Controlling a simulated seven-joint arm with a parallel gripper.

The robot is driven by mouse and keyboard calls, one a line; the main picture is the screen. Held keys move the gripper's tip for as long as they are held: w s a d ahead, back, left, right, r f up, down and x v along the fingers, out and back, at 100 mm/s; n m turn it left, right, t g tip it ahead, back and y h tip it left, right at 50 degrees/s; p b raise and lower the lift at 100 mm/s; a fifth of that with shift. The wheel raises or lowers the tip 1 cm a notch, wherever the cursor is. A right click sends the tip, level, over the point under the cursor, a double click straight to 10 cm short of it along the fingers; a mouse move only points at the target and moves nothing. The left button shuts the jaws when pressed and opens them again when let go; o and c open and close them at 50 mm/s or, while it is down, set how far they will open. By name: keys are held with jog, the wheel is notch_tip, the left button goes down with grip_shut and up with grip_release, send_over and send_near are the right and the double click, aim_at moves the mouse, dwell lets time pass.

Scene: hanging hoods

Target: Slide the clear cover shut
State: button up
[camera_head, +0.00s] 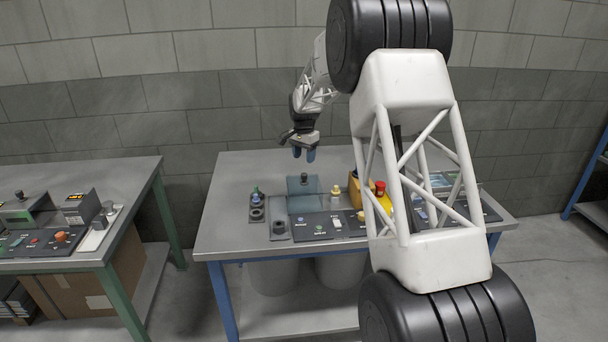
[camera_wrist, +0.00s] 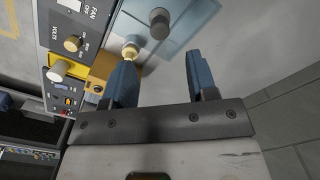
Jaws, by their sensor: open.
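The clear cover (camera_head: 296,188) is a bluish see-through panel on the middle table, with a dark round knob (camera_head: 304,177) on it. In the wrist view the cover (camera_wrist: 192,18) shows at the top, and its knob (camera_wrist: 160,22) stands just beyond the fingers. My gripper (camera_head: 304,155) has blue fingers pointing down, above and a little behind the knob. In the wrist view my gripper (camera_wrist: 160,78) is open, with nothing between its fingers. How far the cover is slid is hard to tell.
A yellow-topped post (camera_head: 336,190) stands right of the cover. A black control panel (camera_head: 315,226) runs along the front. A dark stand (camera_head: 257,208) is at the left, and a yellow box with a red button (camera_head: 380,188) at the right.

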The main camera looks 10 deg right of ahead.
aim_at(304, 174)
jog(key=shift+f, duration=0.1)
jog(key=shift+f, duration=3.8)
grip_shut()
